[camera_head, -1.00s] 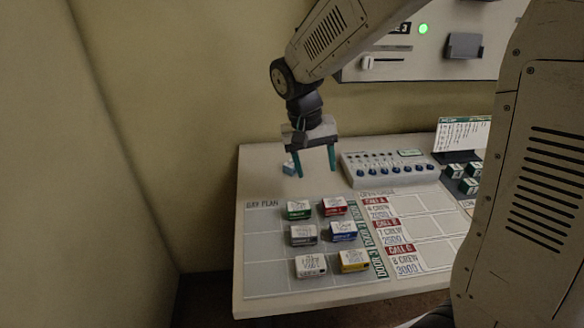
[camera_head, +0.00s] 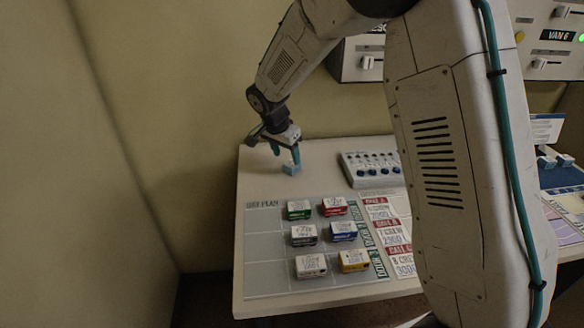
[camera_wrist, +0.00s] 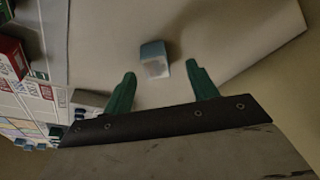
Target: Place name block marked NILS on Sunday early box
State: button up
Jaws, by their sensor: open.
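A small light-blue block with a pale face (camera_head: 291,166) sits alone on the bare back left part of the table. It also shows in the wrist view (camera_wrist: 154,60), just ahead of the fingertips and roughly between them. Its marking cannot be read, so I cannot tell whether it is the NILS block. My gripper (camera_head: 285,152) is open and empty, with green fingers; they also show in the wrist view (camera_wrist: 162,72). It is close to the block, and in the wrist view the fingers do not touch it. I cannot identify the Sunday early box in these frames.
Several labelled blocks, such as a yellow one (camera_head: 353,260), stand on the grey bay plan (camera_head: 266,247). My arm hides much of the right side. A wall panel (camera_head: 357,62) hangs above.

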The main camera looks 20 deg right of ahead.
aim_at(291, 163)
jog(key=x, duration=0.4)
jog(key=shift+s+d+f, duration=0.15)
jog(key=shift+d+f, duration=0.2)
jog(key=shift+d, duration=0.05)
jog(key=c, duration=1.1)
jog(key=shift+r, duration=0.1)
